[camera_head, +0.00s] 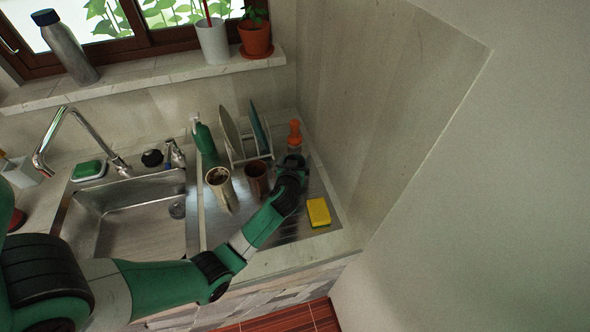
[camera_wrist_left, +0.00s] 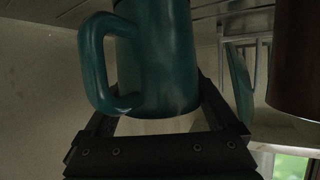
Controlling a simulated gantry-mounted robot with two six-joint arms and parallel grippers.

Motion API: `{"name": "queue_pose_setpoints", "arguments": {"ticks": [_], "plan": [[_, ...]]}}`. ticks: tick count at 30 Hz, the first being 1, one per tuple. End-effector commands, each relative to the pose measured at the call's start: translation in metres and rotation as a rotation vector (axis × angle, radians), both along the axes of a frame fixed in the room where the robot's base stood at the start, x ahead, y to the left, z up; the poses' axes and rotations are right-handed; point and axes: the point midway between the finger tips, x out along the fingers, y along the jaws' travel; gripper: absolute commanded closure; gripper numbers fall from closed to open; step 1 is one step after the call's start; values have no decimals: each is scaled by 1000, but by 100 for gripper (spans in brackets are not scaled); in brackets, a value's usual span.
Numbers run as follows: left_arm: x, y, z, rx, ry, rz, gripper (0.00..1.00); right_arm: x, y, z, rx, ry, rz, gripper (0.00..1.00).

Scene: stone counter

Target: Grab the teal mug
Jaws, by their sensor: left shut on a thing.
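The teal mug (camera_wrist_left: 160,60) fills the middle of the left wrist view, its handle toward the left of that picture. My left gripper (camera_head: 294,165) is at the right part of the metal drainboard. Its dark fingers (camera_wrist_left: 155,112) lie on either side of the mug's body and are shut on it. In the head view the gripper and wrist hide most or all of the mug. Whether the mug still touches the drainboard is hard to tell. My right gripper is not in view.
A brown cup (camera_head: 256,179) and a beige cup (camera_head: 220,190) stand left of the gripper. Behind are a dish rack (camera_head: 248,156) with plates, a green bottle (camera_head: 203,138) and an orange-topped bottle (camera_head: 295,134). A yellow sponge (camera_head: 318,212) lies in front; a wall rises at right.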

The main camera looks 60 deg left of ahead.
Motion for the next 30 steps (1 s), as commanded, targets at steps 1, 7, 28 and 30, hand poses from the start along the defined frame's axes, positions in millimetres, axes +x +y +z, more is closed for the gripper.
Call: {"name": "queue_pose_setpoints", "arguments": {"ticks": [1,7,28,30], "plan": [[0,0,1,1,-1,0,75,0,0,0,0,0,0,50],[0,0,11,1,-3,1,75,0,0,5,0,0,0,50],[-58,-76,121,0,5,-5,75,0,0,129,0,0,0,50],[-64,-85,126,0,5,-4,75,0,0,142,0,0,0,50]]}}
